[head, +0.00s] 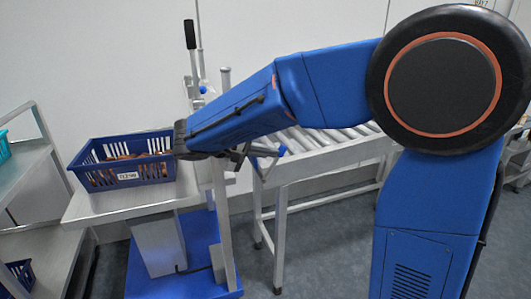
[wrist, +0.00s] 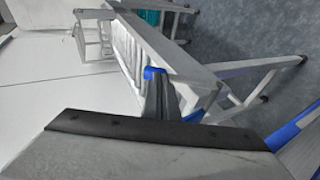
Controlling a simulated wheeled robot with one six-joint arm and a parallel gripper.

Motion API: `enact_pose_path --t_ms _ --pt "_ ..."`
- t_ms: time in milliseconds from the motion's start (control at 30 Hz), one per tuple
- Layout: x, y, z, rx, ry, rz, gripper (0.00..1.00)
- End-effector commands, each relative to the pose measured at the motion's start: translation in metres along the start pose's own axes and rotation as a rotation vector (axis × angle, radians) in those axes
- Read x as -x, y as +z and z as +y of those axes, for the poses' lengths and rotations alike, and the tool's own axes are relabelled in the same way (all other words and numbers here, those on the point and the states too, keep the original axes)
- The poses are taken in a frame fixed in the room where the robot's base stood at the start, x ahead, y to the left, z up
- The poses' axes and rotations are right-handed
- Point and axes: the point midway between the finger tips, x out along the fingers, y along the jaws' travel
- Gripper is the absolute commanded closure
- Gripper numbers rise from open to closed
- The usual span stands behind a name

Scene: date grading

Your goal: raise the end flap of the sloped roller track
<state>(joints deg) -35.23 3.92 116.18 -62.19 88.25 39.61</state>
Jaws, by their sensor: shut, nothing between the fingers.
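The sloped roller track (head: 340,155) stands behind my arm in the head view, its grey rollers partly covered by the arm. In the wrist view the track (wrist: 170,60) runs away from me toward the top. My gripper (head: 282,150) is by the left end of the track, its blue-tipped fingers pointing right. In the wrist view the gripper's fingers (wrist: 153,74) are together and empty, overlapping the near part of the track. I cannot tell whether they touch it. I cannot clearly make out the end flap or its angle; my gripper and arm cover part of that end.
A blue basket of brown dates (head: 127,176) sits on a grey table (head: 110,207) at the left. An upright post with a black-handled lever (head: 190,35) stands beside it. Shelving (head: 25,165) is at far left. A teal crate (wrist: 150,17) shows beyond the track.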

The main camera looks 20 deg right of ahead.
Motion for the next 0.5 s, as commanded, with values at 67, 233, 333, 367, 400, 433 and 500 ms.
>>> enact_pose_path --t_ms 67,233,333,367,400,433,500 --pt "-0.009 0.003 0.004 -0.009 -0.027 -0.003 1.0" --pt "-0.018 0.005 0.006 -0.032 -0.111 -0.003 1.0" --pt "-0.019 0.005 0.006 -0.036 -0.131 0.0 1.0" --pt "-0.02 0.005 0.006 -0.036 -0.133 0.0 1.0" --pt "-0.02 0.005 0.006 -0.036 -0.133 0.0 1.0" --pt "-0.02 0.005 0.006 -0.036 -0.133 0.0 1.0" --pt "-0.02 0.005 0.005 -0.036 -0.133 0.0 1.0"
